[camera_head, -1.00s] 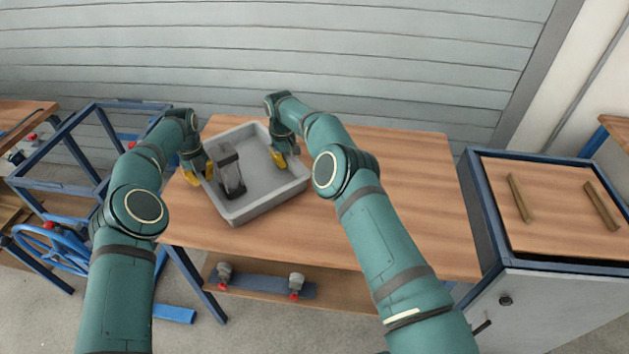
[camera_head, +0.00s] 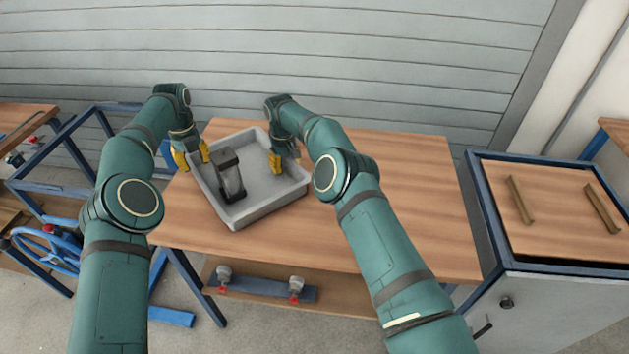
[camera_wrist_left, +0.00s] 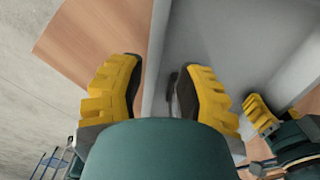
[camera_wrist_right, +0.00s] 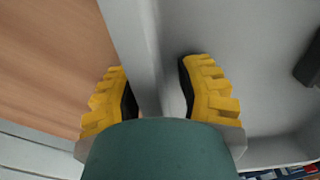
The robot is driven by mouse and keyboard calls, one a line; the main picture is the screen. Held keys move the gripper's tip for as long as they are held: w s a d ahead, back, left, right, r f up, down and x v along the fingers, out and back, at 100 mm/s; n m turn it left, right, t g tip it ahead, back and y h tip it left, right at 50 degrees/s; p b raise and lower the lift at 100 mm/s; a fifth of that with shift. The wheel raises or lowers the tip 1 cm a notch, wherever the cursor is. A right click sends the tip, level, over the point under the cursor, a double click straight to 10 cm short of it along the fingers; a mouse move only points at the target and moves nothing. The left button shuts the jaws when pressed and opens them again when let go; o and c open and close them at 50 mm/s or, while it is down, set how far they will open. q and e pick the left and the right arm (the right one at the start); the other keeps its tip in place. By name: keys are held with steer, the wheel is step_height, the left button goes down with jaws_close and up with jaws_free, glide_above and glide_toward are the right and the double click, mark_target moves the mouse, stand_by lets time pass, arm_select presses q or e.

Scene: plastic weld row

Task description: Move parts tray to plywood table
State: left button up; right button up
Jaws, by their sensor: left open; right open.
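The parts tray (camera_head: 256,213) is a grey, open rectangular box resting on a wood-topped table (camera_head: 400,190). A dark grey block-like part (camera_head: 230,178) stands inside its left half. My left gripper (camera_head: 191,155) is open at the tray's far left wall. In the left wrist view the tray wall (camera_wrist_left: 155,75) runs between its yellow fingers (camera_wrist_left: 160,90), with a gap on both sides. My right gripper (camera_head: 284,162) is open at the far right wall. In the right wrist view that wall (camera_wrist_right: 138,65) passes between the fingers (camera_wrist_right: 158,92), with visible gaps.
A cabinet (camera_head: 550,300) with a wooden top and two wooden strips stands at the right. A blue frame (camera_head: 60,185) stands at the left. The table's right half is clear beyond my right arm.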

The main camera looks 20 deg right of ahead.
arm_select(q)
step_height(320, 180, up, 4)
steer(key=shift+r, duration=0.1)
arm_select(e)
steer(key=shift+r, duration=0.1)
step_height(320, 180, up, 12)
steer(key=shift+f, duration=0.1)
stand_by(0.4)
arm_select(q)
steer(key=shift+r, duration=0.1)
